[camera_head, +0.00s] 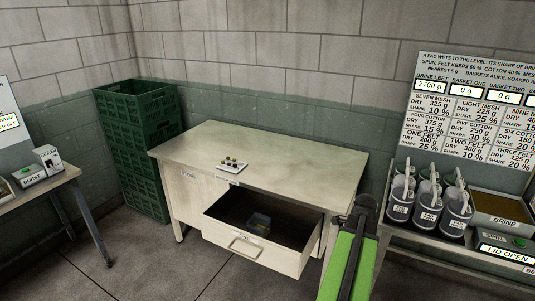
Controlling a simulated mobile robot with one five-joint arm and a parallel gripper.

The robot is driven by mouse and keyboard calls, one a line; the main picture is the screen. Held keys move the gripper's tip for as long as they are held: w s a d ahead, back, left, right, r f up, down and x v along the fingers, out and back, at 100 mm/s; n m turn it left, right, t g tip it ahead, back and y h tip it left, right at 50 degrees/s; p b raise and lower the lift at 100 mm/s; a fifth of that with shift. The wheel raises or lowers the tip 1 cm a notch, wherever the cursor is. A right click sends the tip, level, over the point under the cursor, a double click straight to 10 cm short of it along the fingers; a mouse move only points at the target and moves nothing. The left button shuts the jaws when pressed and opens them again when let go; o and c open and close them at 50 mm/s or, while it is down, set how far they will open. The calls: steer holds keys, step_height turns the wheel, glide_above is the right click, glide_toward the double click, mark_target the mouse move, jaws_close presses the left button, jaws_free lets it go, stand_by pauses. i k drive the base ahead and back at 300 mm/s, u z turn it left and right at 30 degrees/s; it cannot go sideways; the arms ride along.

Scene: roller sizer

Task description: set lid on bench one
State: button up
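I cannot pick out a separate lid for certain. A small dark item with a yellowish part (259,222) lies in the open drawer (252,253) of the pale bench (290,160). I cannot tell what it is. No readable marking shows which bench is bench one. A display reading "LID OPEN" (507,254) is at the right bench (400,238). My green arm rises from the bottom edge, and its dark end with my gripper (366,203) is in front of the pale bench's right side. Its fingers are not clear, and I see nothing held.
A small white tray with round dark pieces (232,165) is on the pale bench. Green crates (138,150) are stacked at its left. Labelled lidded jars (428,205) and a "BRINE" tray (500,208) crowd the right bench. The left bench (40,182) holds small devices. Open floor lies in front.

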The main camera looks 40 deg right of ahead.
mark_target(286, 183)
steer(key=z, duration=0.65)
steer(key=i, duration=1)
steer(key=u, duration=0.1)
